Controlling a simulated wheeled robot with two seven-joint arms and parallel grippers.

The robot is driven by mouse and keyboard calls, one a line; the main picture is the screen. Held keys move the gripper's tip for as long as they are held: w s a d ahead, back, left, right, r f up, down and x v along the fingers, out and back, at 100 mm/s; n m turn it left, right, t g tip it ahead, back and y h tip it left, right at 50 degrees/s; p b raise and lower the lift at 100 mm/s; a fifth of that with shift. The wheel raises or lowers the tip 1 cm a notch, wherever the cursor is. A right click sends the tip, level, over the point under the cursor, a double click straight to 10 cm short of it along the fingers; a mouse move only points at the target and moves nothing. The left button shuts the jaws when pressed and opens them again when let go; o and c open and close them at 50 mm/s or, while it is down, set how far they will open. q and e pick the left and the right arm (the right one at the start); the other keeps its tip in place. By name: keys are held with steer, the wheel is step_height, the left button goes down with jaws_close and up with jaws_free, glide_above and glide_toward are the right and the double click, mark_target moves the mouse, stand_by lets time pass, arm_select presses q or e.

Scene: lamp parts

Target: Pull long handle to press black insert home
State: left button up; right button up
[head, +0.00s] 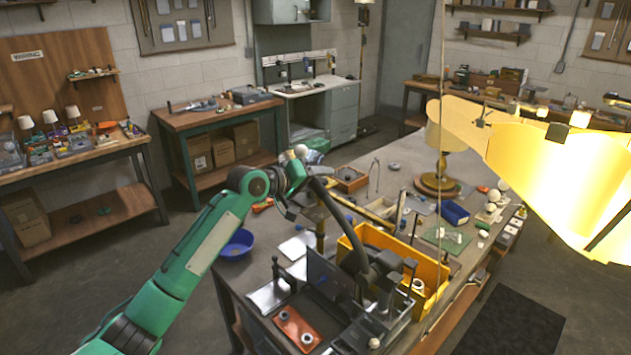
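My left arm comes in from the left, and its gripper (318,192) is over the near part of the workbench. A dark, long, curved handle (343,228) runs from beside that gripper down to a black press (377,270) on the bench. The fingers are small and dark against the handle, so I cannot tell whether they are closed on it. An orange-red plate (297,328) with pale round pieces lies in front of the press. I cannot make out the black insert among the dark parts. My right gripper is not in view.
A yellow bin (422,268) stands right behind the press. A lit table lamp (446,140) stands farther back. A large glowing yellow shade (560,165) fills the right side close to the camera. Small parts crowd the bench top.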

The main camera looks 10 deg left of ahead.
arm_select(q)
steer(key=shift+f, duration=0.1)
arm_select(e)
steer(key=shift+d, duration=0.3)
arm_select(q)
steer(key=shift+a, duration=0.1)
steer(key=shift+s+a+b, duration=0.25)
steer(key=shift+s+b, duration=0.05)
steer(key=b+v, duration=0.5)
steer(key=v, duration=0.8)
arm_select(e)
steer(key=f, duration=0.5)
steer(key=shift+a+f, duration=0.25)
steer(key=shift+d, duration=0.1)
